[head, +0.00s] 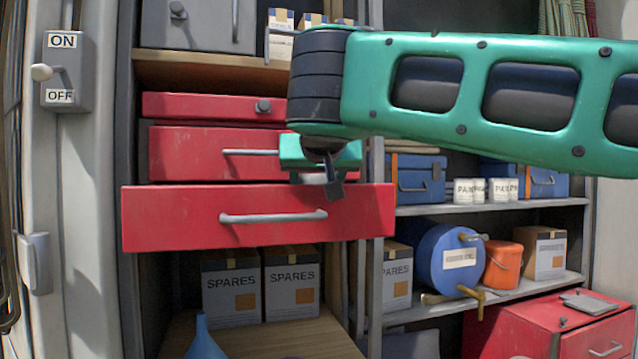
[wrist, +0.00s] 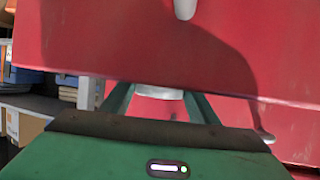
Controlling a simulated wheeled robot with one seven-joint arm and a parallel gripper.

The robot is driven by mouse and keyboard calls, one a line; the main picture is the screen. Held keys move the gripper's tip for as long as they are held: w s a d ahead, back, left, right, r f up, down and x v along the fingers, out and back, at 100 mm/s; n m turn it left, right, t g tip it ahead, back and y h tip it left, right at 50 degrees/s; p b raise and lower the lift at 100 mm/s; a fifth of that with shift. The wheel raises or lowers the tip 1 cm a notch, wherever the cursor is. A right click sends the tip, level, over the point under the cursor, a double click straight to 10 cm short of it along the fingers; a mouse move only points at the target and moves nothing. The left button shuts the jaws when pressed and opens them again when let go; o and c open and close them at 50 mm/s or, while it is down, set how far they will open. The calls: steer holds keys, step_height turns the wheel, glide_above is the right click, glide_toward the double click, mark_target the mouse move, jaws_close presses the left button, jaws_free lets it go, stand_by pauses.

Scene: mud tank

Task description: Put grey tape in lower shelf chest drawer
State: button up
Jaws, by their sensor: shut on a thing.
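The red shelf chest (head: 215,108) stands in the left shelf bay in the head view. Its lower drawer (head: 170,219) is pulled out, farther than the drawer above it (head: 190,152). My gripper (head: 322,184) points down at the right part of the lower drawer, around the top of its front. In the wrist view, my gripper (wrist: 158,97) is shut on a pale grey piece, the grey tape (wrist: 160,92). Only a small part of the tape shows, and red drawer surfaces lie behind it. The inside of the lower drawer is hidden from the head view.
My green arm crosses the upper right. Boxes marked SPARES (head: 291,290) stand below the chest. A blue drum (head: 447,252) and an orange bucket (head: 502,265) sit on the right shelf. Another red chest (head: 540,322) is at lower right. The space before the lower drawer looks clear.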

steer(key=shift+f, duration=0.1)
steer(key=o, duration=1.1)
steer(key=shift+c, duration=0.2)
steer(key=shift+r, duration=0.3)
steer(key=v, duration=1.2)
steer(key=shift+r, duration=0.2)
steer(key=shift+s, duration=0.15)
